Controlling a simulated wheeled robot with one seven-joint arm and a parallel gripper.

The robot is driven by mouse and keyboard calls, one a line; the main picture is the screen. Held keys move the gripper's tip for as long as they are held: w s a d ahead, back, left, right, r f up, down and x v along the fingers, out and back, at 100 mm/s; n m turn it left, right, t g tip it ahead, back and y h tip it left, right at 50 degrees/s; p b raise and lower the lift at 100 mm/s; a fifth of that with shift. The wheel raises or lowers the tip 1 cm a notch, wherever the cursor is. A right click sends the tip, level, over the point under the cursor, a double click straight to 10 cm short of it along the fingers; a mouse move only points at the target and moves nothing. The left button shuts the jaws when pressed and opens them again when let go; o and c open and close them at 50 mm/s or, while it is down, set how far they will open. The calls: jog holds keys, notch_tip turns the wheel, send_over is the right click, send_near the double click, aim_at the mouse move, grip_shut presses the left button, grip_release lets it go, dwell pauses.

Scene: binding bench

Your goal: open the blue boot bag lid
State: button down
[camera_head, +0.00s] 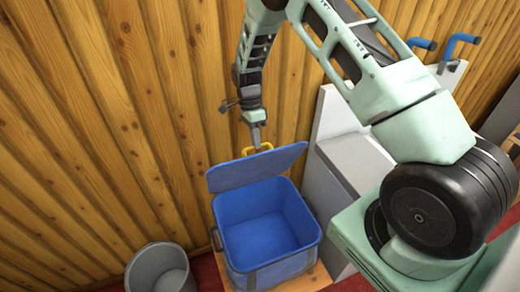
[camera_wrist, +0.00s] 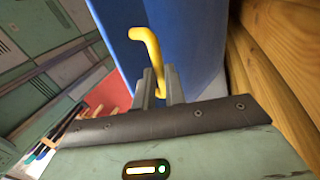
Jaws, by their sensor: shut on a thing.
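The blue boot bag (camera_head: 265,231) stands with its top open and its empty inside showing in the head view. Its blue lid (camera_head: 256,169) is raised and tilted up at the back, close to the wooden wall. A yellow handle (camera_head: 258,149) sticks out from the lid's far edge. My gripper (camera_head: 257,141) is at this handle, above and behind the lid. In the wrist view my gripper (camera_wrist: 155,90) is shut on the yellow handle (camera_wrist: 150,48), with the blue lid (camera_wrist: 185,40) just beyond it.
A grey bin (camera_head: 160,270) stands at the left of the bag. A grey and white block-like unit (camera_head: 345,175) stands close at the right. The wooden plank wall (camera_head: 120,110) is right behind the lid and my gripper. Blue hooked bars (camera_head: 460,43) show at the upper right.

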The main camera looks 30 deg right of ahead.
jog(key=shift+w+r, duration=0.1)
jog(key=c, duration=1.5)
grip_release()
jog(key=shift+o, duration=0.2)
jog(key=b+v, duration=0.3)
jog(key=v, duration=0.9)
